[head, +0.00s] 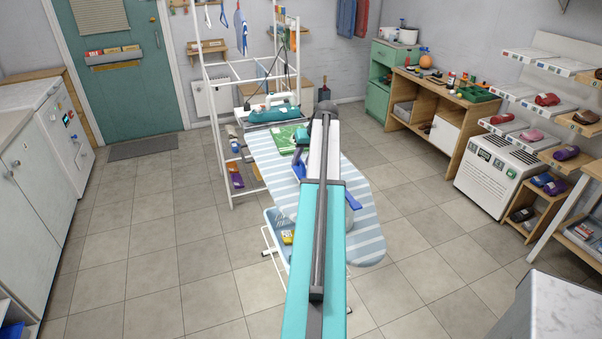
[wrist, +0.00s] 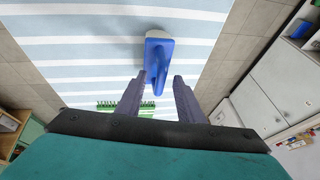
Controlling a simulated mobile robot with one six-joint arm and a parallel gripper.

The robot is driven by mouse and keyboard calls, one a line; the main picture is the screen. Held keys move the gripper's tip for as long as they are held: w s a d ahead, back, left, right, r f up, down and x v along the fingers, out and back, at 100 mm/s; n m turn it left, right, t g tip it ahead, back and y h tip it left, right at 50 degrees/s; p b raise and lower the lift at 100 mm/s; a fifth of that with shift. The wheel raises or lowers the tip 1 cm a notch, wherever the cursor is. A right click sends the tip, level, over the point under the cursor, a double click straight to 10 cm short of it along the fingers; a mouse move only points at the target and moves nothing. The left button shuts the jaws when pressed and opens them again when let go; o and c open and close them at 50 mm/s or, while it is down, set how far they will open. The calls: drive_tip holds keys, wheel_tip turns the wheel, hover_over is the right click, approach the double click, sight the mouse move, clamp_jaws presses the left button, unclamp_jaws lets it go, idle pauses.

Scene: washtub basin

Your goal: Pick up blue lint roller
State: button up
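A blue tool with a long handle and a pale edge, which looks like the blue lint roller (wrist: 158,48), lies on the striped ironing board (wrist: 60,48) in the wrist view. Its handle points toward my gripper (wrist: 163,84). My gripper is open, with two dark fingers apart and the handle end showing near and between their tips. I cannot tell whether they touch it.
A green bristled item (wrist: 122,106) lies near the left finger. A white rack (head: 213,120) stands left of the board.

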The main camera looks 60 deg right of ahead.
drive_tip(key=shift+c, duration=0.3)
clamp_jaws()
drive_tip(key=shift+r, duration=0.1)
drive_tip(key=shift+r+b, duration=0.85)
drive_tip(key=shift+r, duration=0.75)
drive_tip(key=s+a+r+b, duration=0.1)
drive_tip(key=s+a+b, duration=0.3)
drive_tip(key=s+a, duration=0.5)
drive_tip(key=s, duration=0.4)
drive_tip(key=shift+a+r, duration=0.15)
drive_tip(key=shift+r, duration=0.15)
